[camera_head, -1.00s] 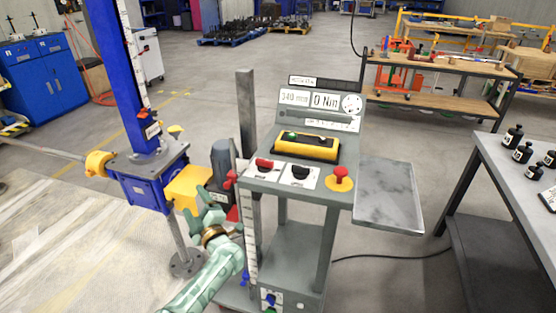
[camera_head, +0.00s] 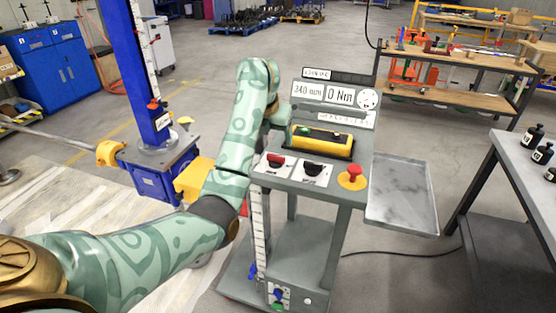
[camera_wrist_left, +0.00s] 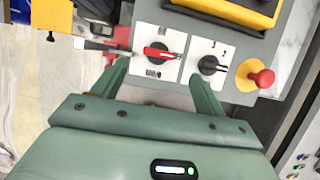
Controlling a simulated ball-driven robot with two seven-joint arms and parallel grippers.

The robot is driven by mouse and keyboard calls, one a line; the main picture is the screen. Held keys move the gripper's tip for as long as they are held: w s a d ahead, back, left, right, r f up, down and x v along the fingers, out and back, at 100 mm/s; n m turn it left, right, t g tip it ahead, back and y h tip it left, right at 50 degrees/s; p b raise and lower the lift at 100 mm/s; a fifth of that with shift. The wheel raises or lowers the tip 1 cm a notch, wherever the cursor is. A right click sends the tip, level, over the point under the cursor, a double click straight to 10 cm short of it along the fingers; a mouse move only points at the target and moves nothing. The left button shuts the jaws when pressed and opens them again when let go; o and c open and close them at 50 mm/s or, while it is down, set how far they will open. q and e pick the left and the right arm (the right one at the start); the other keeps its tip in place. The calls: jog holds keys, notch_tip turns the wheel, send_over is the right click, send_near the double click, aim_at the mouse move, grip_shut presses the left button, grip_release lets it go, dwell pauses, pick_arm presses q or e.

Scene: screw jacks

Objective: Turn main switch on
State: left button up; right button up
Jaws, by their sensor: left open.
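The red rotary switch (camera_head: 277,161) sits on a white plate on the left of the grey control stand's (camera_head: 336,192) sloped top; I take it as the main switch. In the left wrist view the red switch (camera_wrist_left: 157,53) has its handle lying roughly across the picture. My left gripper (camera_wrist_left: 160,68) is open and empty, its fingertips below and on either side of the red switch, apparently not touching it. In the head view my left arm rises beside the stand, and its fingers cannot be made out. My right gripper is not in view.
A black rotary switch (camera_head: 313,168) and a red emergency button (camera_head: 353,171) on yellow sit to the right. A yellow-black box (camera_head: 322,141) lies behind. The display reads 0 Nm. A blue jack column (camera_head: 135,70) stands left, a side tray (camera_head: 402,195) right.

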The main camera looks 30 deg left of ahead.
aim_at(276, 155)
pick_arm(q)
jog(key=b+x, duration=0.3)
jog(key=x, duration=0.5)
jog(key=shift+w+f, duration=0.1)
jog(key=shift+f, duration=0.05)
jog(key=c, duration=1)
